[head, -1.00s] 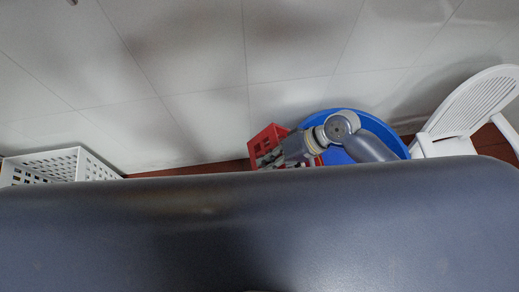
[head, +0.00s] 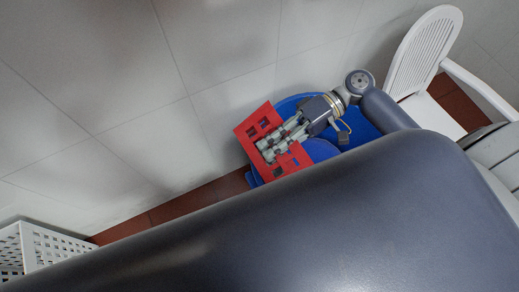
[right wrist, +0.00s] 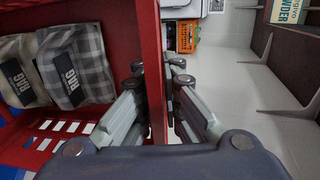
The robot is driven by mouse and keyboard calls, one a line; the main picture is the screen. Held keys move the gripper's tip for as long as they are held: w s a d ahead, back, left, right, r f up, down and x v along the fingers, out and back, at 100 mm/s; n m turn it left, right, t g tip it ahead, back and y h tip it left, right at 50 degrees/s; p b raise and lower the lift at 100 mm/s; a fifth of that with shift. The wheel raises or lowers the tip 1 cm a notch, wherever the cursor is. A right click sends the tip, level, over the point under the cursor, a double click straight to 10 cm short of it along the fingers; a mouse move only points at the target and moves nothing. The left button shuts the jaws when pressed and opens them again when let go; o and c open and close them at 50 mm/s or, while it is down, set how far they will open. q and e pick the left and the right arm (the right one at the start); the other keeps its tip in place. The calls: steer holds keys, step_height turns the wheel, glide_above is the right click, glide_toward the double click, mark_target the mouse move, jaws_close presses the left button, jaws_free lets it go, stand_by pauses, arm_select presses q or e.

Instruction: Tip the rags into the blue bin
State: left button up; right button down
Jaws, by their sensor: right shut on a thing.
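The red crate (head: 290,163) shows in the head view over the left part of the blue bin (head: 365,126). My right gripper (head: 270,150) is shut on the crate's wall. In the right wrist view the fingers (right wrist: 158,75) pinch the red wall (right wrist: 157,110) from both sides. Two rag packs, a checked one (right wrist: 76,66) and a paler one (right wrist: 22,70), are inside the crate in that view. The rags cannot be made out in the head view. The bin's front is hidden behind my own body. My left gripper is not in view.
A white chair (head: 425,50) stands right of the bin. A white perforated basket (head: 55,248) is at the lower left. A tiled wall (head: 120,90) runs close behind the bin. Brown floor (head: 185,205) shows between basket and bin.

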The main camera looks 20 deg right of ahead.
steer(key=w+d+g+y+b, duration=0.1)
steer(key=d+y+b, duration=0.6)
steer(key=d, duration=0.8)
steer(key=w+b, duration=0.1)
steer(key=b, duration=0.2)
steer(key=shift+w+d, duration=0.15)
steer(key=shift+d, duration=0.15)
